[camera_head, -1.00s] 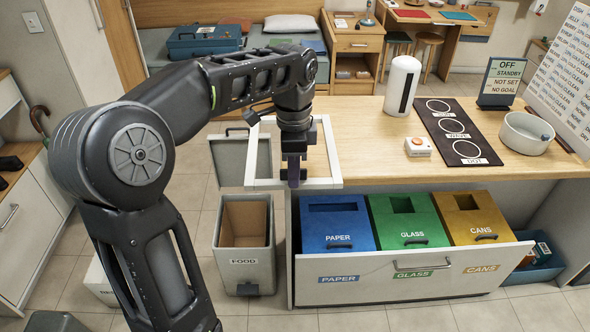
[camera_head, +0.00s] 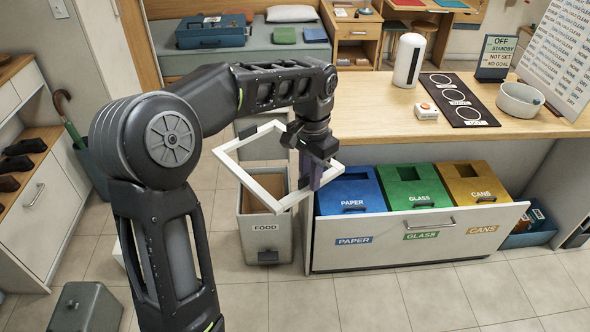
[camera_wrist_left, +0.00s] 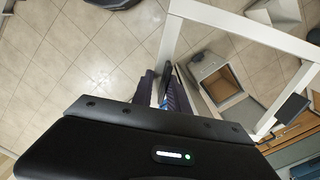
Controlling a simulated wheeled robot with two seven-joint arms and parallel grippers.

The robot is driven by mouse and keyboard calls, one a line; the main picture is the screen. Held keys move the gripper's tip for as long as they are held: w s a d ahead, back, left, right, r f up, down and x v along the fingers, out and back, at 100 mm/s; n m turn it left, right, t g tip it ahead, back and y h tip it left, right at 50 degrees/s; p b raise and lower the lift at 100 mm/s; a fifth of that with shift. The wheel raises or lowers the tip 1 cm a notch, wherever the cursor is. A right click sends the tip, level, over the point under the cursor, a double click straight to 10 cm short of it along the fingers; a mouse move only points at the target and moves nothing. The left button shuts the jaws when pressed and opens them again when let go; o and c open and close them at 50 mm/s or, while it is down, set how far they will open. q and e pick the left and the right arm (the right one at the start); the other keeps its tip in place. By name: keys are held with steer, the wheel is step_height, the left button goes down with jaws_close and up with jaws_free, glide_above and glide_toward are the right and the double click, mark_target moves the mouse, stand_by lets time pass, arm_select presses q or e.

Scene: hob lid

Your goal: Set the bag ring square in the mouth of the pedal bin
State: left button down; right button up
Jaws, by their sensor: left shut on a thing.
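The bag ring (camera_head: 243,182) is a white square frame. My left gripper (camera_head: 314,172) is shut on its right side. The ring hangs in the air in front of the counter's left end, turned cornerwise and tilted. The pedal bin (camera_head: 266,240), grey and labelled FOOD, stands on the floor below, its lid (camera_head: 262,149) raised behind. The ring overlaps the bin's mouth in the head view and hides part of it. In the left wrist view the ring (camera_wrist_left: 240,27) crosses above the open bin (camera_wrist_left: 218,86), clearly apart and not square to it. My right gripper is out of view.
An open drawer (camera_head: 420,238) with paper, glass and cans bins is right of the pedal bin. The counter (camera_head: 375,126) rises behind it. A grey box (camera_head: 86,306) stands on the floor at lower left. Floor in front is clear.

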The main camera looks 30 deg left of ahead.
arm_select(q)
steer(key=w+d+f+n, duration=0.2)
steer(key=d+f+n, duration=0.1)
steer(key=d+f, duration=0.4)
steer(key=d, duration=0.3)
steer(key=shift+w+d, duration=0.35)
steer(key=shift+d, duration=0.05)
steer(key=shift+a, duration=0.1)
